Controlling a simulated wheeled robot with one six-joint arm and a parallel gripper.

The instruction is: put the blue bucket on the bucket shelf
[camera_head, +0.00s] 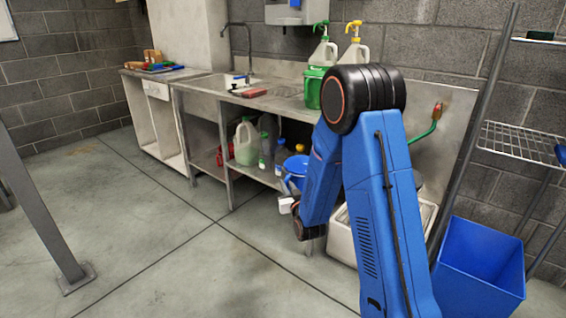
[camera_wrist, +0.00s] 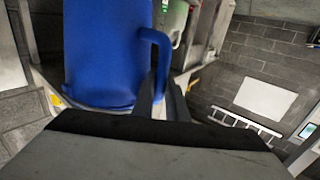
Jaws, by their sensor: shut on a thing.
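The blue bucket (camera_wrist: 105,50) is a jug-like vessel with a side handle and fills the upper left of the wrist view. My gripper (camera_wrist: 163,95) is shut on its handle. In the head view the blue bucket (camera_head: 295,168) shows in front of the steel bench, partly hidden by my blue arm. My gripper's fingertips are mostly hidden there. A wire shelf rack (camera_head: 520,143) stands at the right against the block wall; whether it is the bucket shelf I cannot tell.
A large blue open bin (camera_head: 480,265) stands on the floor below the rack. The steel bench (camera_head: 200,84) holds a sink, a green bucket (camera_head: 314,86) and spray jugs, with bottles on its lower shelf. A grey post (camera_head: 40,205) stands at left. The middle floor is clear.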

